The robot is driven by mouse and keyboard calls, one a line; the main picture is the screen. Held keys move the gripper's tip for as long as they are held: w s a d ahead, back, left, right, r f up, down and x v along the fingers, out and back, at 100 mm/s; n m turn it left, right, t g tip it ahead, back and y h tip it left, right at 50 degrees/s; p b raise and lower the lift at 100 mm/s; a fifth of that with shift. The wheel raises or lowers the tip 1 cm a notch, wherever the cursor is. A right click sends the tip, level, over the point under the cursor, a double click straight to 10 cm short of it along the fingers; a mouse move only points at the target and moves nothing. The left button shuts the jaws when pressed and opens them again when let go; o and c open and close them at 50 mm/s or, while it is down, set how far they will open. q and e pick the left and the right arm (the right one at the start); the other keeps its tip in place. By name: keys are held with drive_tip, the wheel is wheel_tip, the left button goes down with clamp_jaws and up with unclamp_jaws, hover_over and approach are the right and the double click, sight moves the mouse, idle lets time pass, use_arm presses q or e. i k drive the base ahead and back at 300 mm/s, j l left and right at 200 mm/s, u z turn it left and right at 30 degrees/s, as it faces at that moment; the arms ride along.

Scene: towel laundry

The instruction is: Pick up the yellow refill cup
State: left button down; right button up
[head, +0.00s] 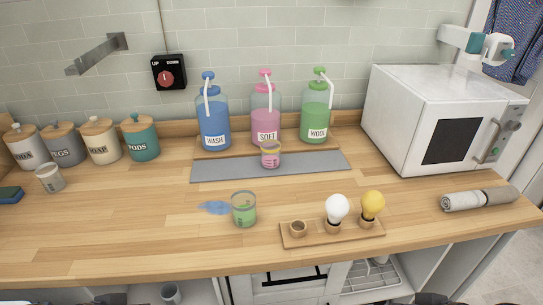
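A small clear cup with a yellow rim and pink contents (270,154) stands upright on the grey mat (325,165), in front of the pink SOFT bottle (265,118). It is the only cup with yellow on it. A clear cup with green contents (244,209) stands nearer the front, beside a blue spill (214,208). A pale cup (50,178) stands at the far left. Only dark bits show at the bottom edge, perhaps my own arms. I see no gripper fingers, and nothing touches the yellow-rimmed cup.
Blue WASH (214,120) and green WOOL (315,110) pump bottles stand behind the mat. A wooden tray (310,238) holds a white and a yellow bulb. A microwave (415,100) and rolled cloth (480,199) are right. Lidded canisters (100,140) are left. Left-front counter is clear.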

sight(270, 148)
drive_tip(key=k+l+u, duration=0.1)
drive_tip(key=u, duration=0.3)
drive_tip(key=k+l+u, duration=0.15)
drive_tip(key=u, duration=0.2)
drive_tip(key=k+l+u, duration=0.1)
drive_tip(key=u, duration=0.3)
drive_tip(key=l+u, duration=0.35)
drive_tip(key=i+l, duration=0.1)
drive_tip(key=l, duration=0.2)
drive_tip(key=i+l, duration=0.15)
drive_tip(key=l, duration=0.15)
drive_tip(key=i+l, duration=0.1)
drive_tip(key=l, duration=0.2)
